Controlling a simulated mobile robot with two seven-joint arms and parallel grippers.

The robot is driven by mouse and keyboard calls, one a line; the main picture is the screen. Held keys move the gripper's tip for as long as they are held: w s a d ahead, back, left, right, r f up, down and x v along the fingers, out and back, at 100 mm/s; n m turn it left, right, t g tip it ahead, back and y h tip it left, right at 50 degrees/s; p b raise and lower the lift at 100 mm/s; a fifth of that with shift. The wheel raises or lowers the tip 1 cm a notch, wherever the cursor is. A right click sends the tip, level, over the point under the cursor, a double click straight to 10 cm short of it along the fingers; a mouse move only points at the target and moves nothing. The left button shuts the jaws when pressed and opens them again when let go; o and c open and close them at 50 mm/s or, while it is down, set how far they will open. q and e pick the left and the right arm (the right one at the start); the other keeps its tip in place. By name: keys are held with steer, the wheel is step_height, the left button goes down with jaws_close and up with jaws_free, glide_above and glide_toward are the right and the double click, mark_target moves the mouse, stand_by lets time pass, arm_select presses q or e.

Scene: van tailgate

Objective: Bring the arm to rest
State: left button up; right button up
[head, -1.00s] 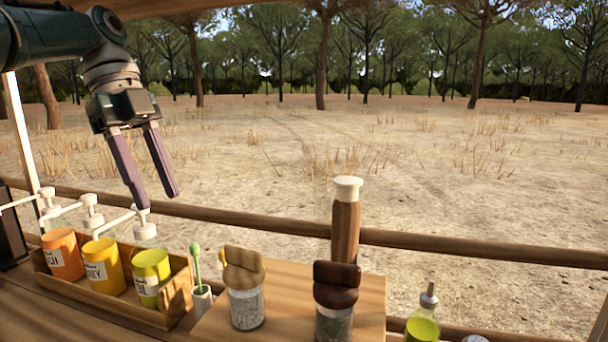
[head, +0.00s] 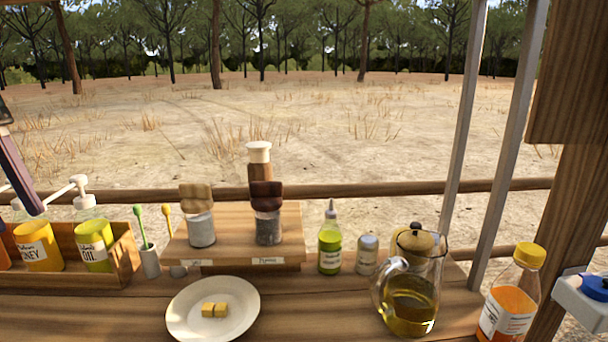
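The fingers of my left gripper (head: 20,175) show at the far left edge in the head view, above the crate of bottles. One dark purple finger is plain, pointing down, with no other finger pressed against it and nothing seen held. The rest of the gripper and the arm are cut off by the picture edge. A second earlier both fingers showed apart and empty. My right gripper is not in view.
A wooden crate (head: 124,262) holds pump bottles below the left gripper. A wooden stand (head: 290,222) carries two shakers and a tall mill. A plate (head: 184,311) holds yellow cubes. A glass oil jug (head: 409,290) and orange bottle (head: 508,303) stand right.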

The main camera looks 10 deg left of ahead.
arm_select(q)
steer(key=s+d+f+n+y+p, duration=0.1)
steer(key=s+d+f+y, duration=0.15)
steer(key=d+f, duration=0.55)
steer(key=s+d+f+n+y, duration=0.1)
steer(key=s+d+f+n, duration=0.15)
steer(key=d+f, duration=0.5)
steer(key=s+d+n+t+p, duration=0.1)
steer(key=s+d+n, duration=0.2)
steer(key=s+n, duration=0.15)
steer(key=s+d+n+t, duration=0.2)
steer(key=s+d+n, duration=0.15)
steer(key=s, duration=0.25)
steer(key=s+r+n+p, duration=0.1)
steer(key=r+n+p, duration=0.1)
steer(key=r+p, duration=1.7)
steer(key=s+a+r+n+p, duration=0.1)
steer(key=s+r+p, duration=0.1)
steer(key=r+p, duration=1.7)
step_height(320, 180, up, 4)
steer(key=shift+s+a+n+t+p, duration=0.15)
steer(key=shift+a+n+t+p, duration=0.05)
steer(key=shift+n+t+p, duration=0.2)
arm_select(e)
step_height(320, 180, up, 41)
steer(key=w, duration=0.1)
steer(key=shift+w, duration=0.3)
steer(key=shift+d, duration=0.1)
arm_select(q)
steer(key=shift+s+a, duration=0.1)
